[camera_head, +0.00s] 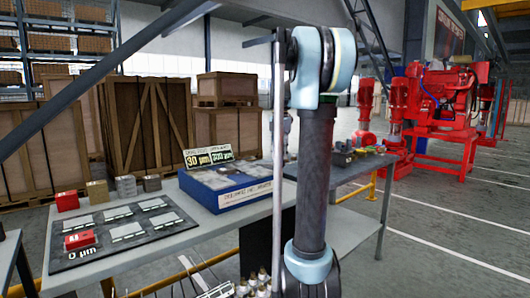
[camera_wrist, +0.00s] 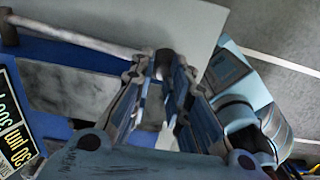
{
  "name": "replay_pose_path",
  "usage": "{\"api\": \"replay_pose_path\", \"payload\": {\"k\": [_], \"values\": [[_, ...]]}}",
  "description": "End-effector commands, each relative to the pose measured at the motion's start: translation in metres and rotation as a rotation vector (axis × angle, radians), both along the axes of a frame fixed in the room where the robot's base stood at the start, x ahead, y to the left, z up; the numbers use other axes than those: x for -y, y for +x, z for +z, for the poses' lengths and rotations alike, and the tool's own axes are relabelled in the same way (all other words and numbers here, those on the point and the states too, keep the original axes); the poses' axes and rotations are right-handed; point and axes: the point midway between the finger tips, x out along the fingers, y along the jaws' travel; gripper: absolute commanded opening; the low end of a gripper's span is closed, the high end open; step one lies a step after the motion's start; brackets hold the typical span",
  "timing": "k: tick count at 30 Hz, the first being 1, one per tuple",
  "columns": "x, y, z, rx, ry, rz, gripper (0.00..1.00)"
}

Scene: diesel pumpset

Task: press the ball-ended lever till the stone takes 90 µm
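In the wrist view the lever is a grey rod (camera_wrist: 90,35) running from the upper left to a dark ball end (camera_wrist: 163,58). My gripper (camera_wrist: 163,72) has its two fingers apart, with a narrow gap, and the ball shows between or just beyond the tips. I cannot tell whether they touch it. A grey stone slab (camera_wrist: 65,88) lies on a blue surface at left. In the head view the blue stone box (camera_head: 232,200) stands on the bench; my arm hides my gripper there. One sign reads 30 µm (camera_head: 197,158); the other (camera_head: 222,154) seems to read 200 or 300 µm.
A dark mat (camera_head: 120,262) with pale plates, a red block (camera_head: 80,240) and a 0 µm label lies on the bench's left. Small blocks (camera_head: 97,191) line its back edge. Wooden crates (camera_head: 150,125) stand behind, and a red pumpset (camera_head: 435,105) stands at right.

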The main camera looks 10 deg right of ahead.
Motion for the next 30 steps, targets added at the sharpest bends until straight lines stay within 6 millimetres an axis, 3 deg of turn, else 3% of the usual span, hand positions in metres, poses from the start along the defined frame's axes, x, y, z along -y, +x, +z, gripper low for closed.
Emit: {"api": "replay_pose_path", "payload": {"k": [12, 17, 30], "values": [[0.003, -0.005, -0.029, 0.0, 0.0, 0.0, 0.17], [0.002, -0.003, -0.022, 0.0, 0.0, 0.0, 0.17], [-0.004, 0.006, 0.026, 0.0, 0.0, 0.001, 0.17]]}}
